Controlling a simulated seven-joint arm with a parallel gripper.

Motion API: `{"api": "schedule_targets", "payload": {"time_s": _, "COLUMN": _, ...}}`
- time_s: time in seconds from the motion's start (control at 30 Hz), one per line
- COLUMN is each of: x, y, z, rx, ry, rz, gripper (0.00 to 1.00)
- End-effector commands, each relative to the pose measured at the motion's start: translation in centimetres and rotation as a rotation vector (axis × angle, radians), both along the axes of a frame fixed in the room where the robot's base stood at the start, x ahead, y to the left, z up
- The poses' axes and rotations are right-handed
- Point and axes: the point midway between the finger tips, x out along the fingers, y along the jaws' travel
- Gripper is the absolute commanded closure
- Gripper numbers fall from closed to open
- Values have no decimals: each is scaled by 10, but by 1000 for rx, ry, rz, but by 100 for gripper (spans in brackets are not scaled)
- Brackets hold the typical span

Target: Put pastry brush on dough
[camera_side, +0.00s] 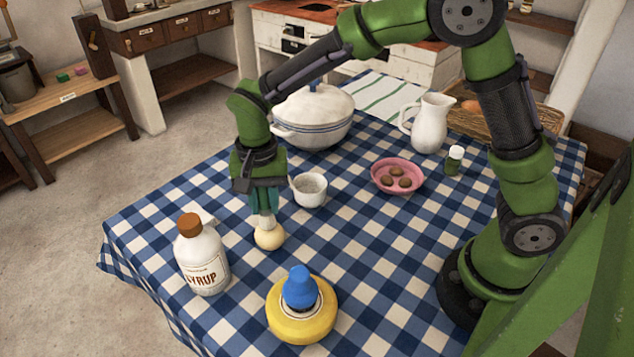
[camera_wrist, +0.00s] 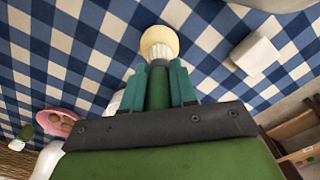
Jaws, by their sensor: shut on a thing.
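The pastry brush has pale bristles (camera_side: 264,220) and a green handle, which shows in the wrist view (camera_wrist: 158,88). My gripper (camera_side: 263,208) is shut on the handle, with a teal finger on each side of it in the wrist view (camera_wrist: 158,75). The brush points downward, bristles lowest. The dough is a round cream ball (camera_side: 269,239) on the checked cloth, and it also shows in the wrist view (camera_wrist: 160,38). The bristles overlap the top of the dough in both views. I cannot tell whether they touch it or hang just above.
A syrup bottle (camera_side: 203,262) stands left of the dough. A yellow round item with a blue top (camera_side: 301,305) is in front. A small white cup (camera_side: 309,190), lidded pot (camera_side: 313,124), pink bowl (camera_side: 397,178) and white jug (camera_side: 430,126) stand behind. Checked cloth (camera_side: 370,250) is clear to the right.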

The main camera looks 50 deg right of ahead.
Motion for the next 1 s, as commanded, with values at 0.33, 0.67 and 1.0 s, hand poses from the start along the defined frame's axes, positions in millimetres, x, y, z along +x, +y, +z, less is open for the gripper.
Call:
{"api": "schedule_targets", "payload": {"time_s": 0.33, "x": -1, "y": 0, "z": -12, "rx": -2, "ry": 4, "rz": 0, "gripper": 100}}
{"api": "schedule_targets", "payload": {"time_s": 0.67, "x": -1, "y": 0, "z": -13, "rx": -1, "ry": 4, "rz": 0, "gripper": 48}}
{"api": "schedule_targets", "payload": {"time_s": 1.0, "x": 0, "y": 0, "z": -7, "rx": 0, "ry": -1, "rz": 0, "gripper": 48}}
